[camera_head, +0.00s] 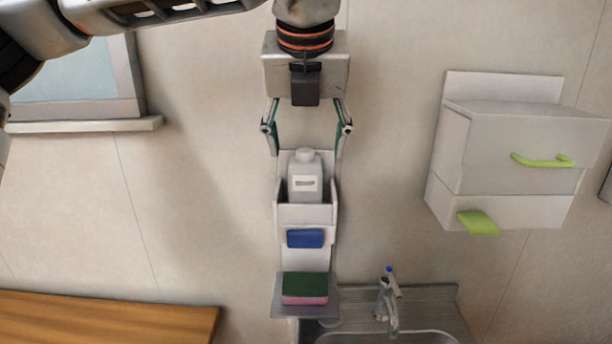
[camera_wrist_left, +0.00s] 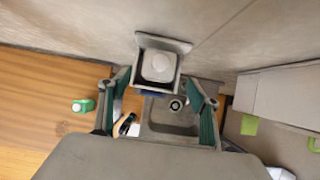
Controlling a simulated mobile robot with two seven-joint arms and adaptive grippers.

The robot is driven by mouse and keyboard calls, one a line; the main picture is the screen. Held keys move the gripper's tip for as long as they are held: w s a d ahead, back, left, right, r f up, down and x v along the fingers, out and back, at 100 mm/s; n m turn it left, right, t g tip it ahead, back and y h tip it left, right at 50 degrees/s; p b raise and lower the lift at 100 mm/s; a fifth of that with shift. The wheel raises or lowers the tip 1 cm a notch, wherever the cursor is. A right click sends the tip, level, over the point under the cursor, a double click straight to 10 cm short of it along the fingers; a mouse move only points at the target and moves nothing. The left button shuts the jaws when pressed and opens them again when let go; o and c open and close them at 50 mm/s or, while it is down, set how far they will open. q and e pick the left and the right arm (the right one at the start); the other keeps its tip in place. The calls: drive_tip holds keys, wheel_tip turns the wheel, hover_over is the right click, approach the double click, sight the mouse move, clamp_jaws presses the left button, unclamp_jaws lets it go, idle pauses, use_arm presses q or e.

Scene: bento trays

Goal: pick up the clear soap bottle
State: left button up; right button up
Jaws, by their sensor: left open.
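The soap bottle (camera_head: 306,178) is pale grey-white with a white label and stands upright in a wall-mounted holder (camera_head: 304,214). In the left wrist view the bottle (camera_wrist_left: 159,66) shows from above, with its cap facing the camera, inside the holder's rim. My left gripper (camera_head: 306,142) is open, pointing down above the bottle, with one finger on each side of the holder's upper part. In the left wrist view its fingers (camera_wrist_left: 158,108) are spread wide, with nothing held between them. My right gripper is in neither view.
Below the holder, a green-and-pink sponge (camera_head: 305,288) lies on a small shelf above the sink (camera_head: 388,336) and its faucet (camera_head: 388,300). A white wall cabinet (camera_head: 525,145) with a green handle is to the right. A wooden counter (camera_head: 105,318) is at lower left.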

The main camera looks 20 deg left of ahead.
sight(305, 163)
use_arm(q)
drive_tip(key=shift+s+x, duration=0.2)
drive_tip(key=shift+x, duration=0.95)
drive_tip(key=p+x, duration=0.1)
drive_tip(key=x, duration=0.4)
drive_tip(key=shift+a+f+p, duration=0.1)
drive_tip(key=shift+f+p, duration=0.05)
drive_tip(key=shift+p, duration=0.15)
drive_tip(key=c, duration=1.1)
